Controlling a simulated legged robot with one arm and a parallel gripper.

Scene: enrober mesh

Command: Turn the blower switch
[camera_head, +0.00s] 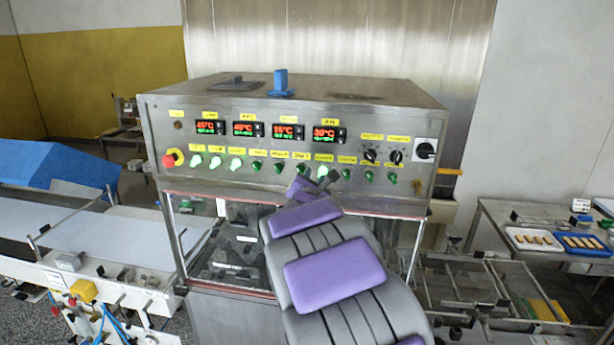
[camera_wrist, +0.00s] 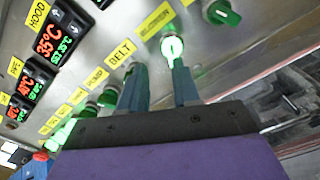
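The control panel carries a row of green rotary switches under yellow labels. In the wrist view, a brightly lit green switch (camera_wrist: 172,47) sits under a yellow label (camera_wrist: 155,20) that seems to read blower, though the print is blurred. To its left is a label reading BELT; the switch below it is largely hidden by my left finger. My gripper (camera_wrist: 158,68) has two blue-green fingers spread apart, close to the panel. The right fingertip is just below the lit switch, and I cannot tell whether it touches. In the head view, my gripper (camera_head: 326,180) is at this switch row, partly hiding it.
A red emergency button (camera_head: 169,160) is at the panel's left end. Temperature displays (camera_head: 286,131) run above the switches; black knobs (camera_head: 396,157) are at right. An unlit green switch (camera_wrist: 221,13) neighbours the lit one. A table with trays (camera_head: 533,239) stands at right.

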